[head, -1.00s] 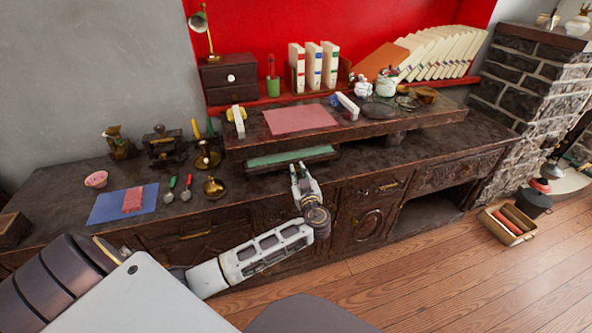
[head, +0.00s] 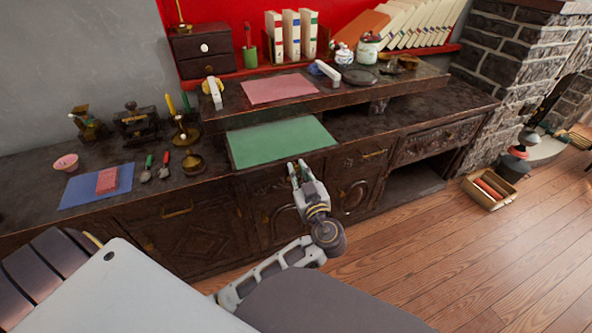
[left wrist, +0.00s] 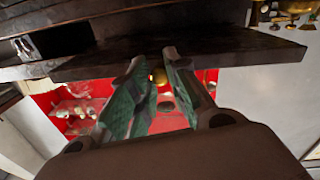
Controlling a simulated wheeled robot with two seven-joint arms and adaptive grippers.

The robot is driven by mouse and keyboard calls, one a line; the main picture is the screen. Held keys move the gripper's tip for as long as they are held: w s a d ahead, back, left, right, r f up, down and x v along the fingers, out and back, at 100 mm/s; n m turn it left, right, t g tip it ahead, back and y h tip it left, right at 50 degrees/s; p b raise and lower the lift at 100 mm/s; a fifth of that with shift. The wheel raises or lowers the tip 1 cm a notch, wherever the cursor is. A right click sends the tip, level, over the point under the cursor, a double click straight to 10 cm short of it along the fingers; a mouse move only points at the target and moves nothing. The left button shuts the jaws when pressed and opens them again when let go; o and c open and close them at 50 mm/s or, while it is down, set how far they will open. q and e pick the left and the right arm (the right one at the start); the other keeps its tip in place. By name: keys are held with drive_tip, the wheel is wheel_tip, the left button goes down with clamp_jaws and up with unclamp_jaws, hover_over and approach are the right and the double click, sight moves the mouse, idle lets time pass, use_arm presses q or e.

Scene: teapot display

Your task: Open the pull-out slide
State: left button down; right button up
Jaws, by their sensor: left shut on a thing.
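The pull-out slide (head: 280,142) is a dark board with a green top. In the head view it extends well out from beneath the raised shelf over the desk front. My left gripper (head: 299,170) is at the slide's front edge, right of its middle. In the left wrist view my left gripper (left wrist: 154,80) has its fingers on both sides of a small brass knob (left wrist: 159,76) at the slide's dark edge (left wrist: 230,52). It is shut on that knob, which the fingers partly hide. My right gripper is not in view.
The raised shelf (head: 400,88) holds a pink sheet (head: 279,89), a white-handled item (head: 328,70) and jars.

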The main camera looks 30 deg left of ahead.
use_arm(q)
drive_tip(key=shift+s+d+f, duration=0.1)
drive_tip(key=shift+d+f, duration=0.05)
drive_tip(key=c, duration=1.8)
unclamp_jaws()
drive_tip(key=o, duration=0.5)
drive_tip(key=shift+s, duration=0.1)
